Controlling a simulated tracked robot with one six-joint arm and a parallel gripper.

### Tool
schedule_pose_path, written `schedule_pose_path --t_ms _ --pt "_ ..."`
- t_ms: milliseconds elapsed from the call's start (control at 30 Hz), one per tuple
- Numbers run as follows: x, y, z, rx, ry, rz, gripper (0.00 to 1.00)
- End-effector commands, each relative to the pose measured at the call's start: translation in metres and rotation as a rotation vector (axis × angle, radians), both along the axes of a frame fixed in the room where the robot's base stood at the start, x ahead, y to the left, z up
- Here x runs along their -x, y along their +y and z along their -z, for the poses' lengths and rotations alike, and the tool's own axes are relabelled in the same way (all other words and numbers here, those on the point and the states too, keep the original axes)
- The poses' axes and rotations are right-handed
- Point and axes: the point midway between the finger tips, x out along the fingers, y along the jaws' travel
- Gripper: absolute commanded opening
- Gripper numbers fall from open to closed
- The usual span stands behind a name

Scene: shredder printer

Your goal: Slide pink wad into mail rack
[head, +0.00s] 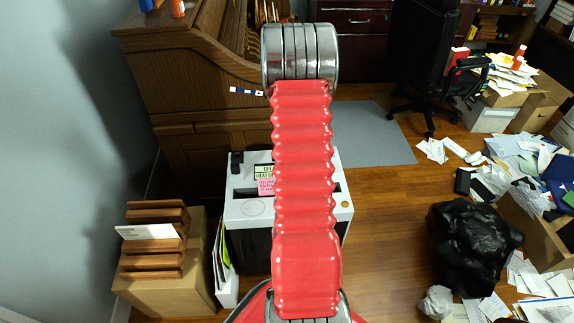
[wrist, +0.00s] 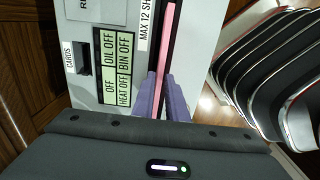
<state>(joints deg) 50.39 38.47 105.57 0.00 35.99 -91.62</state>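The pink wad (wrist: 167,45) shows edge-on in the wrist view as a thin strip between the two purple fingers of my gripper (wrist: 162,85). The fingers press against it from both sides, above the shredder's dark slot. In the head view the wad (head: 266,187) shows as a pink sheet with writing over the shredder top, partly behind my arm. My gripper is hidden by my red arm there. The mail rack (head: 160,215) is a brown slatted wooden rack at the lower left. A white envelope (head: 146,231) sticks out of one of its slots.
The white shredder (head: 245,210) stands under my arm, with label tiles on top. The rack sits on a cardboard box (head: 150,288). A white file holder (head: 228,288) with papers stands between them. A wooden desk (head: 185,60) is behind. A black bag (head: 470,250) and scattered papers lie right.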

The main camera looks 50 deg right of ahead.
Motion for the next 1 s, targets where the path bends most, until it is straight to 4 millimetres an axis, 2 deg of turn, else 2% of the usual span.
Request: schedule_pose_path --t_ms 200,533,700,1000 --pt "0.000 0.001 0.032 -0.002 0.002 0.000 0.12" --pt "0.000 0.000 0.072 -0.001 0.001 -0.001 0.12" --pt "-0.001 0.000 0.080 0.001 -0.001 -0.001 0.12" --pt "-0.001 0.000 0.081 0.001 -0.001 -0.001 0.12"
